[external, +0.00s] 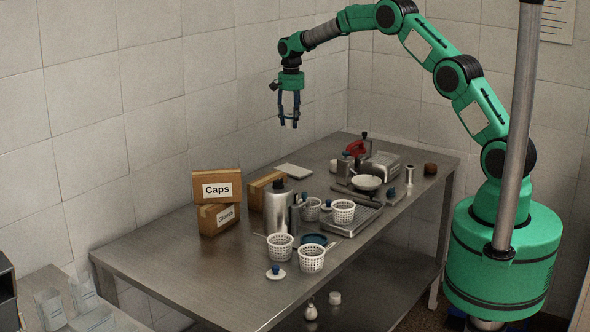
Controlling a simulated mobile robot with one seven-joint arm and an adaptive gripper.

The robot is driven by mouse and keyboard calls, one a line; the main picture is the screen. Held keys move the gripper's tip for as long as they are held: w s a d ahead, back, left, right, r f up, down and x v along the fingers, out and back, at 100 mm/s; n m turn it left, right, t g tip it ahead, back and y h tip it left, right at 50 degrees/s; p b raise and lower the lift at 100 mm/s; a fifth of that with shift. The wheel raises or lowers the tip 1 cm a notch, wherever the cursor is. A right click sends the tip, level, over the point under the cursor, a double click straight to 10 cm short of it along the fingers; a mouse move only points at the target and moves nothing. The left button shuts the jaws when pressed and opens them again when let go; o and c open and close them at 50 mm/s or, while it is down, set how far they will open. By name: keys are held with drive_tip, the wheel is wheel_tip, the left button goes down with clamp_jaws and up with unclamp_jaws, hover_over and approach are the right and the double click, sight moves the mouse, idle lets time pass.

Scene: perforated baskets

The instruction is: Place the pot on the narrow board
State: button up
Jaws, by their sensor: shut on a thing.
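My gripper (289,110) is high above the back left part of the table, pointing down. Its blue fingers are shut on a small pale thing (290,124), mostly hidden between the fingertips; I cannot tell whether it is the pot. A shallow pale bowl or pan (367,182) sits in the cluster at the back right. A flat pale board (293,171) lies near the wall, below my gripper and apart from it. A dark flat piece (396,194) lies by the bowl; I cannot tell which is the narrow board.
White perforated baskets (311,260) stand at the front and middle. A steel canister (279,209), a ribbed tray (352,222) and stacked boxes (217,188) are obstacles. A red item (356,148) stands at the back. The table's front left (170,265) is clear.

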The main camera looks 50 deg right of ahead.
drive_tip(key=d+f+m, duration=0.1)
drive_tip(key=d+m, duration=0.1)
drive_tip(key=d, duration=0.7)
hover_over(305, 173)
wheel_tip(305, 173, down, 10)
drive_tip(key=shift+w+d+f, duration=0.15)
drive_tip(key=shift+d+f, duration=0.05)
drive_tip(key=shift+f, duration=0.1)
drive_tip(key=shift+f, duration=3.1)
drive_tip(key=shift+f, duration=1.85)
drive_tip(key=shift+f, duration=0.15)
